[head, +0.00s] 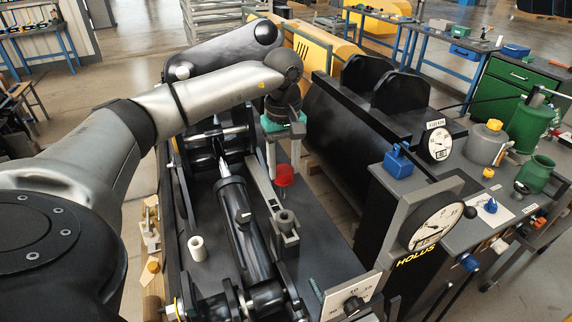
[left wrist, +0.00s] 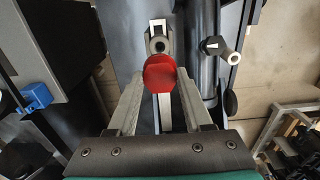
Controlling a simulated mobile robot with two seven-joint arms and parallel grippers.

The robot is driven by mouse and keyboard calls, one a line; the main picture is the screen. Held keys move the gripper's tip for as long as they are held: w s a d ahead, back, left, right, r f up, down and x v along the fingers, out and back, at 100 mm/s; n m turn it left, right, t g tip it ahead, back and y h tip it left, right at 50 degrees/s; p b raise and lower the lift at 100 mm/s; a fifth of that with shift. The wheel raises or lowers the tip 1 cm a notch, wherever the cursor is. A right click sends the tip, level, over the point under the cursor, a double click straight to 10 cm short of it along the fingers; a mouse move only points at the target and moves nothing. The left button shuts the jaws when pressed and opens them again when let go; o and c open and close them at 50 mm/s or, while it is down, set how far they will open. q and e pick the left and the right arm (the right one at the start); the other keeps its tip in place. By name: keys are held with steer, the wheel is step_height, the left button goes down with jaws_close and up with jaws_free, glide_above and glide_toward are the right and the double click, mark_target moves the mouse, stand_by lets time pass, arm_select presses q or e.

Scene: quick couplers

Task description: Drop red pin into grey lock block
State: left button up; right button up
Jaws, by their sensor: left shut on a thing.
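The red pin (head: 283,176) is held between the fingertips of my left gripper (head: 284,168), which points down with its fingers shut on it. Its red head also shows in the left wrist view (left wrist: 160,73); the part below the head is hidden there. The grey lock block (head: 285,229) stands on the dark deck, nearer the camera than the pin, with a round opening in its top. In the left wrist view the lock block (left wrist: 158,44) is just beyond the red head, so the pin is beside it, not over the opening. My right gripper is out of view.
A black cylinder (head: 243,230) lies left of the lock block, with a pale upright sleeve (head: 197,248) further left. A gauge panel (head: 432,220) and a blue block (head: 398,160) stand to the right. Bare deck (head: 325,225) lies right of the lock block.

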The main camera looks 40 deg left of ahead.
mark_target(285, 197)
arm_select(q)
steer(key=shift+w+f+b, duration=0.1)
steer(key=shift+f+b, duration=1.95)
steer(key=shift+f, duration=0.85)
steer(key=shift+f, duration=3.25)
stand_by(0.8)
steer(key=o, duration=1.2)
